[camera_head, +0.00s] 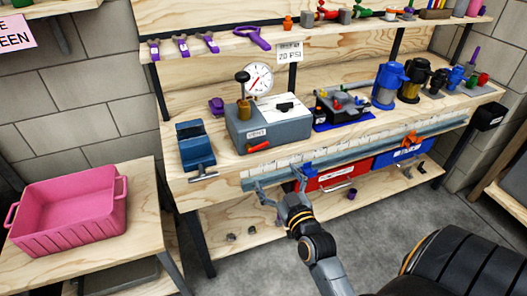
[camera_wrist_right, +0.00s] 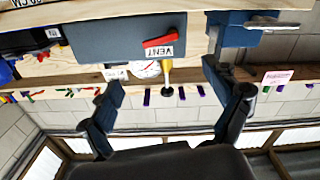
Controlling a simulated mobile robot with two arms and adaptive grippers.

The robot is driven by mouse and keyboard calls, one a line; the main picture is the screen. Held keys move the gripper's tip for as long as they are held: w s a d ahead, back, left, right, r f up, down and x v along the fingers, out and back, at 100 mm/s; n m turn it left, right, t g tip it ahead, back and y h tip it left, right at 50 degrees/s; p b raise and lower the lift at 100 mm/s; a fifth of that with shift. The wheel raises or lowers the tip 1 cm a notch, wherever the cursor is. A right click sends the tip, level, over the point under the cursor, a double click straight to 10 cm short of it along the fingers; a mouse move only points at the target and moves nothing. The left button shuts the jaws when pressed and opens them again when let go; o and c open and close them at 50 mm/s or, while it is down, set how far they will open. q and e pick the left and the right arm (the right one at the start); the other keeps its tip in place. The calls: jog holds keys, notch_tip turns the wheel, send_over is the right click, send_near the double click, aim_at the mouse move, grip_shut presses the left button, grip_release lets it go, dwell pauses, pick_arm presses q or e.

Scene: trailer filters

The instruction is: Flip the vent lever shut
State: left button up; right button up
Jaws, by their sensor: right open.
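The vent lever (camera_head: 259,147) is a small red handle on the front of a grey box (camera_head: 284,129), beside a white VENT label (camera_head: 256,133). In the right wrist view, which is upside down, the red lever (camera_wrist_right: 164,41) lies slightly tilted next to the label (camera_wrist_right: 159,52). My right gripper (camera_head: 279,184) is open and empty, in front of the bench edge and below the lever. Its spread fingers (camera_wrist_right: 163,76) also show in the wrist view, with the box front beyond them and apart from it. My left gripper is not in view.
A blue vise (camera_head: 196,146) stands left of the box. A round gauge (camera_head: 258,79) and a black-knobbed brass valve (camera_head: 243,92) rise at its back. A black device on a blue mat (camera_head: 343,122) sits to the right. Red (camera_head: 336,176) and blue bins hang under the bench edge.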

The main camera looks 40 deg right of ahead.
aim_at(259, 147)
jog(key=x, duration=1.1)
jog(key=shift+w, duration=0.35)
jog(key=shift+c, duration=0.2)
jog(key=c, duration=1.1)
